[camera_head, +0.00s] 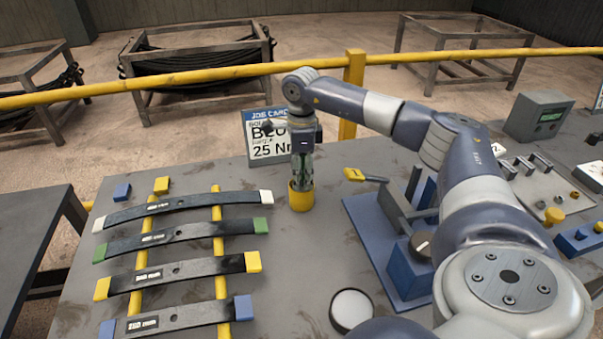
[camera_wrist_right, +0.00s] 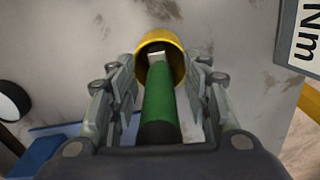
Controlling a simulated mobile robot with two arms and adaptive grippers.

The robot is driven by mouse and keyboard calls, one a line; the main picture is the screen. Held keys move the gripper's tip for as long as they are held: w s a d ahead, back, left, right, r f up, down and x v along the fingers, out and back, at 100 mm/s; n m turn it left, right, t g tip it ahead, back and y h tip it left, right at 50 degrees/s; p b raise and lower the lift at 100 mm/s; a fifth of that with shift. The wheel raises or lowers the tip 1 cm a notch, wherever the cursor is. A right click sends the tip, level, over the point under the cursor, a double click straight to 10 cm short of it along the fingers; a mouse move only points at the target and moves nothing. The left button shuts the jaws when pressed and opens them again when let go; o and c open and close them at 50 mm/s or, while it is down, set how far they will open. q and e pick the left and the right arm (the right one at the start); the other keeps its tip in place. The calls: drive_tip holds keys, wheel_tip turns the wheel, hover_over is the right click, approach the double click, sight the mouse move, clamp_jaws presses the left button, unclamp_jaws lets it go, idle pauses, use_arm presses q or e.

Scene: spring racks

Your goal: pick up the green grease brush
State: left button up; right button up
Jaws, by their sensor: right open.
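The green grease brush (camera_wrist_right: 160,108) stands in a yellow cup (camera_wrist_right: 172,45), seen from above in the right wrist view. Its green handle lies between the two fingers of my right gripper (camera_wrist_right: 160,95), which are open with a gap on each side. In the head view the yellow cup (camera_head: 300,197) stands on the grey table. My right gripper (camera_head: 302,165) points down just above the cup's rim and mostly hides the brush there. My left gripper is not in view.
A job card (camera_head: 268,137) stands behind the cup. Leaf springs (camera_head: 180,235) with coloured ends lie on yellow rails at left. A blue fixture (camera_head: 400,270) and a yellow-handled tool (camera_head: 364,176) are at right. A round white-topped item (camera_head: 351,310) sits in front.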

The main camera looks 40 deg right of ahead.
clamp_jaws()
drive_tip(key=shift+r, duration=0.15)
wheel_tip(320, 180, up, 10)
drive_tip(key=shift+f+b, duration=0.1)
drive_tip(key=shift+b, duration=0.6)
